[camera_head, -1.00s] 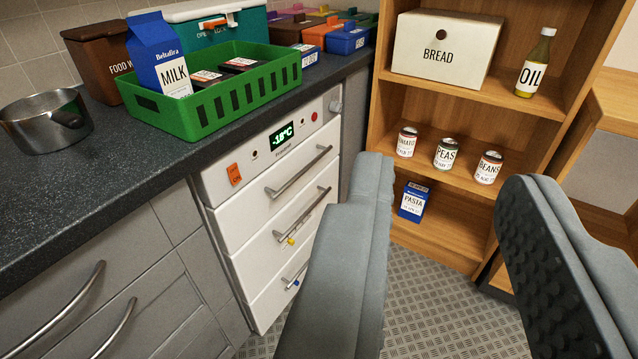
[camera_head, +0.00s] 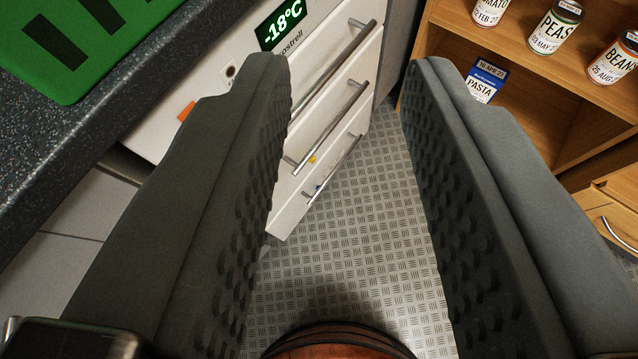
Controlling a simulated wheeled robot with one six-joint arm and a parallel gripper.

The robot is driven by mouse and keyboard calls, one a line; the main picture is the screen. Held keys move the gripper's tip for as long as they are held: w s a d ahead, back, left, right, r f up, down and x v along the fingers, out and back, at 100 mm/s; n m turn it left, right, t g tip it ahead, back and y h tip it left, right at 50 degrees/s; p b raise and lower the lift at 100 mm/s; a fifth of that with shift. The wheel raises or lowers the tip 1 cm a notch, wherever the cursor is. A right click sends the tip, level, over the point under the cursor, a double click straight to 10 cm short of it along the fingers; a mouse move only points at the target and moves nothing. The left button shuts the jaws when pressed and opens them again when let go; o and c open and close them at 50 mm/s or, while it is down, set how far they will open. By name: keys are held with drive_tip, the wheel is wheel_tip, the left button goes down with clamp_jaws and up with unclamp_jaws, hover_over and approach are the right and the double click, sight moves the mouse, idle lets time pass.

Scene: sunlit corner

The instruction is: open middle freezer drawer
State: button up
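The white freezer (camera_head: 290,212) is on the left, its drawer fronts seen steeply from above, with a green -18°C display at the top. The middle drawer's metal handle (camera_head: 338,116) runs slantwise and has a yellow tag near its lower end. The top drawer's handle (camera_head: 345,53) is above it and the bottom drawer's handle (camera_head: 338,167), with a blue tag, is below. All three drawers look closed. My gripper (camera_head: 347,68) is wide open and empty. The handles show between its fingers, apart from them as far as I can tell. The left finger hides part of the freezer front.
A dark counter (camera_head: 110,125) with a green crate (camera_head: 75,75) is at upper left. A wooden shelf (camera_head: 535,110) with cans and a pasta box (camera_head: 484,85) stands at right. Patterned floor (camera_head: 350,250) is clear between them.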

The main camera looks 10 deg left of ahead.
drive_tip(key=w+d+f+g+y, duration=0.2)
drive_tip(key=w+f+g, duration=0.4)
drive_tip(key=f, duration=0.7)
drive_tip(key=m+t+y, duration=0.2)
drive_tip(key=m+y, duration=0.4)
drive_tip(key=y, duration=0.5)
approach(336, 125)
drive_tip(key=x, duration=1)
drive_tip(key=shift+w+a+f, duration=0.15)
drive_tip(key=shift+w+a, duration=0.1)
clamp_jaws()
